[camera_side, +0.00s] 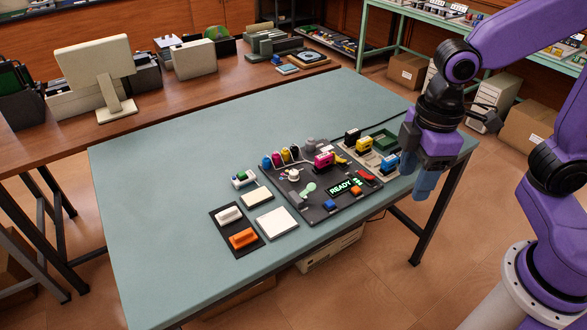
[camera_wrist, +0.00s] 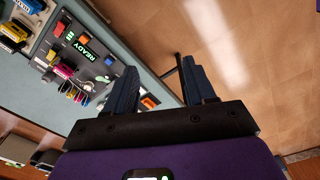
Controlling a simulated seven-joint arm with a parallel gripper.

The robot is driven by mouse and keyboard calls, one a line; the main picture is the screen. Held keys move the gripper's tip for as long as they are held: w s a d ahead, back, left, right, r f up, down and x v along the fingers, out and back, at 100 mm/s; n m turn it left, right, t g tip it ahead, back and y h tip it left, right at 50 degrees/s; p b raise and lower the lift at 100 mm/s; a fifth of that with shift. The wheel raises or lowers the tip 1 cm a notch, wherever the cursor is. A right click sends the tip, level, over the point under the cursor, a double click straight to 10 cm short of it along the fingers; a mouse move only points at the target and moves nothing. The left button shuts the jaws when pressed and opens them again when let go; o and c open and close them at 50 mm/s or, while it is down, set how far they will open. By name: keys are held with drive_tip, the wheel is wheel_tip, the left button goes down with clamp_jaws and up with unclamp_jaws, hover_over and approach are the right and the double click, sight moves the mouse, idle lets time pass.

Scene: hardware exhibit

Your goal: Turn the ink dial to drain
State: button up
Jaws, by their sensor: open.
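A dark machine panel (camera_side: 325,208) lies on the table with a lit READY display (camera_side: 341,188). A small white round knob (camera_side: 294,174), which looks like the ink dial, stands on its left part, in front of several coloured ink bottles (camera_side: 280,157). Its pointer and markings are too small to read. My gripper (camera_side: 426,184) is open and empty beyond the panel's right side, near the table's right edge.
A pale green lever (camera_side: 308,189) stands close to the knob. A white pad (camera_side: 277,223) and a black tray (camera_side: 221,214) lie left. The table's far left is clear.

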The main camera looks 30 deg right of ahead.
drive_tip(key=w+a, duration=0.4)
drive_tip(key=w, duration=0.6)
hover_over(293, 172)
wheel_tip(293, 172, down, 7)
wheel_tip(293, 172, down, 17)
drive_tip(key=shift+r, duration=0.1)
clamp_jaws()
